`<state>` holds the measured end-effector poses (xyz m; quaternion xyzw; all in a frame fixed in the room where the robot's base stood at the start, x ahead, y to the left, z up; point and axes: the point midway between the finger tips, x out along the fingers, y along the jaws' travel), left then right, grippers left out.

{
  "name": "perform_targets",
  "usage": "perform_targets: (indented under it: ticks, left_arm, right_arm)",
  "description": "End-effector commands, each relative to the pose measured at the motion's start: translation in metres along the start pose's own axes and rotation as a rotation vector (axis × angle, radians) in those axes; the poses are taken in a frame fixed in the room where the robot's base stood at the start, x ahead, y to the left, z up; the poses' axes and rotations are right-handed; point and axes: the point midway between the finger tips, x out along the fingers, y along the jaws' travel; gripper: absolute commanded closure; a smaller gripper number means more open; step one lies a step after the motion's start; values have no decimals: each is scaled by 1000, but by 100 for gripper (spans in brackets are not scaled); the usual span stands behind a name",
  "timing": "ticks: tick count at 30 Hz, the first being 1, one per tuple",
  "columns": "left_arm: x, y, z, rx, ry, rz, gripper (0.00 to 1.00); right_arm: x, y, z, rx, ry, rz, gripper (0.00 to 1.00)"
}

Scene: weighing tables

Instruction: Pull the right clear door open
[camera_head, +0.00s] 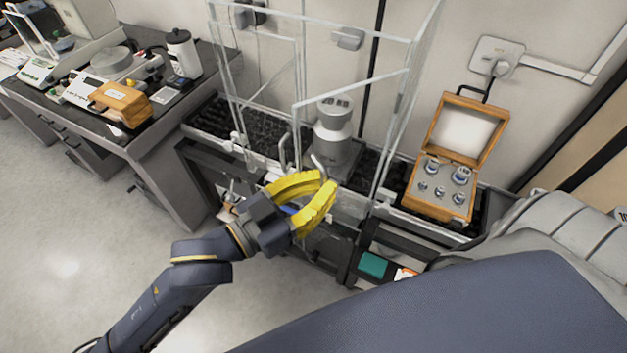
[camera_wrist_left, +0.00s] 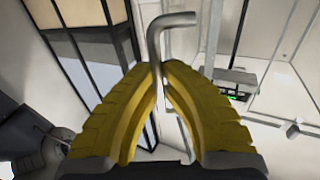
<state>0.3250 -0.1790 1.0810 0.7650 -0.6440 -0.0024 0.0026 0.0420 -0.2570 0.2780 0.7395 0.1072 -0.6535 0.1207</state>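The right clear door (camera_head: 350,92) is a glass panel with a pale frame at the front of a clear enclosure on the dark table. Its free edge is near the middle, beside the left door's handle (camera_head: 284,152). The right door's bent grey handle (camera_head: 317,163) also shows in the left wrist view (camera_wrist_left: 156,45). My left gripper (camera_head: 330,180) has its yellow fingers drawn together at the handle. In the left wrist view the handle's straight bar runs between the fingertips (camera_wrist_left: 160,72), which close around it. My right gripper is not in view.
A grey metal weight (camera_head: 335,120) stands inside the enclosure. An open wooden box of weights (camera_head: 437,205) sits to its right. A teal item (camera_head: 373,264) lies below the table front. A bench with instruments (camera_head: 105,85) stands at the left, with clear floor before it.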

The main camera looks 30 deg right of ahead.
Motion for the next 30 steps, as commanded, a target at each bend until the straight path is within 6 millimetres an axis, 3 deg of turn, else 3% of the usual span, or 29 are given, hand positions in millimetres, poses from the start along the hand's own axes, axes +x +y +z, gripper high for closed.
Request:
perform_targets:
  ticks: [11, 19, 30]
  left_arm:
    - [0, 1, 2, 0, -4, -1, 100]
    - [0, 1, 1, 0, -2, -1, 68]
    - [-6, 1, 1, 0, -3, -2, 68]
  right_arm:
    - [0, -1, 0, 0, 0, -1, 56]
    - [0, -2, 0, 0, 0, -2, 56]
    - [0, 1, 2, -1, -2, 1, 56]
